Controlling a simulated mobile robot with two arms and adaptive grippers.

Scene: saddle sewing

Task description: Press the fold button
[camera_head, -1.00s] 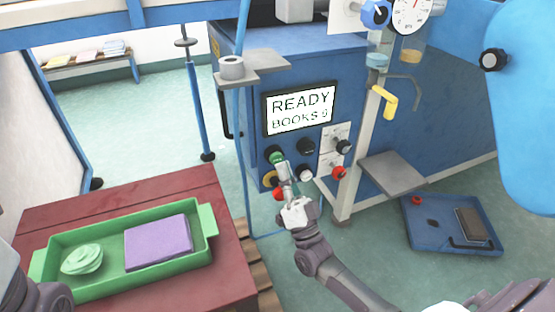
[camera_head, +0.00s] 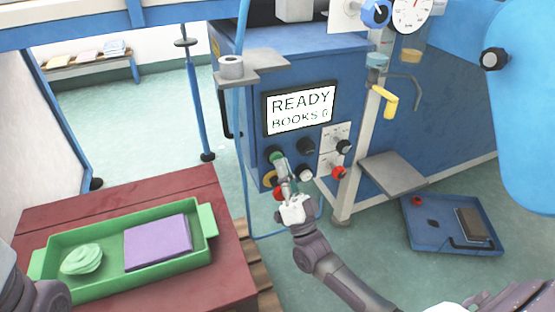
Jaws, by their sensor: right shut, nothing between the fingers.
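The blue machine's front panel carries a green button (camera_head: 276,155), a black button (camera_head: 306,147), a yellow button (camera_head: 269,179), a white button (camera_head: 304,174) and a red button (camera_head: 279,194). No legible label shows which is the fold button. My right gripper (camera_head: 281,164) is shut and empty. Its tips are at the lower edge of the green button and partly cover it; I cannot tell whether they touch. The screen (camera_head: 299,110) above reads READY and BOOKS with a small digit. Part of my left arm shows at the lower left; its gripper is out of view.
A green tray (camera_head: 208,220) with a purple book (camera_head: 158,242) and a pale green coil (camera_head: 82,260) stands on a dark red table (camera_head: 150,190). A grey shelf (camera_head: 392,173) juts out right of the panel. A blue tray (camera_head: 425,238) lies on the floor.

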